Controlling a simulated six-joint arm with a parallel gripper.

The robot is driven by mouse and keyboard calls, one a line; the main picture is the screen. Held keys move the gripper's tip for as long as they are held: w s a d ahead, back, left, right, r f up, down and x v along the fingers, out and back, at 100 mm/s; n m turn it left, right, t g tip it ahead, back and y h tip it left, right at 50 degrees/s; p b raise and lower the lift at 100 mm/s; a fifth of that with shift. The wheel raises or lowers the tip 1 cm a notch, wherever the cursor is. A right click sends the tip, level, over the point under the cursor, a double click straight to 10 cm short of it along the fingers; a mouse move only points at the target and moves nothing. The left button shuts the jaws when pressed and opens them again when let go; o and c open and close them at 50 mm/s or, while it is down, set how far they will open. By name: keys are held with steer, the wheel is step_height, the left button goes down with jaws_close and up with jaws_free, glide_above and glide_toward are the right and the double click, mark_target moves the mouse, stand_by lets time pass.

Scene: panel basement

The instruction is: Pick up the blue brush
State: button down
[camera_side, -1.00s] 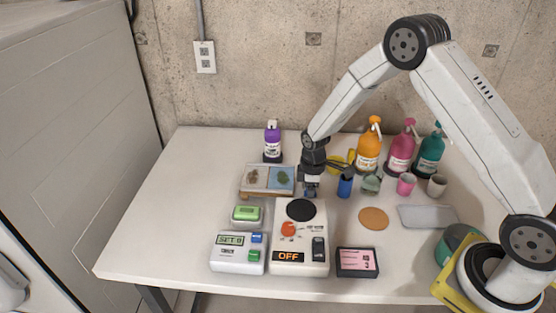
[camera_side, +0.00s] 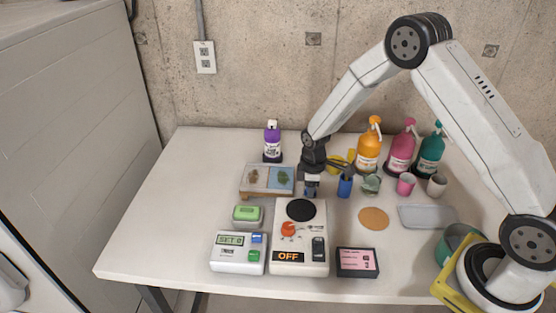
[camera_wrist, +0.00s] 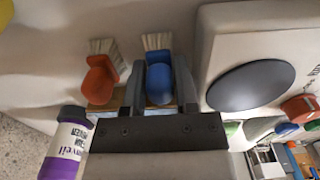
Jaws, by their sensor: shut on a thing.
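The blue brush (camera_wrist: 158,84) is in the wrist view, bristles toward the top of the picture. Its blue body sits between the two fingers of my gripper (camera_wrist: 158,92), which are shut on it. In the side view my gripper (camera_side: 312,184) is low over the table, just behind the white hotplate device. The brush is mostly hidden there by my gripper. A red-orange brush (camera_wrist: 101,80) stands to the left of the blue one in the wrist view, apart from my fingers.
The hotplate (camera_side: 300,235) with its black disc is close in front of my gripper. A purple bottle (camera_side: 272,140) stands behind. The table's left side is clear.

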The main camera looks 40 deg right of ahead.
steer(key=shift+r, duration=0.65)
steer(key=s+r, duration=0.1)
steer(key=r, duration=0.1)
steer(key=s+r, duration=0.2)
steer(key=r, duration=0.1)
steer(key=s+r, duration=0.2)
steer(key=shift+a+r, duration=0.15)
steer(key=shift+r, duration=0.15)
steer(key=s+r, duration=0.3)
steer(key=s, duration=0.6)
steer(key=shift+a+r, duration=0.25)
steer(key=shift+r, duration=0.15)
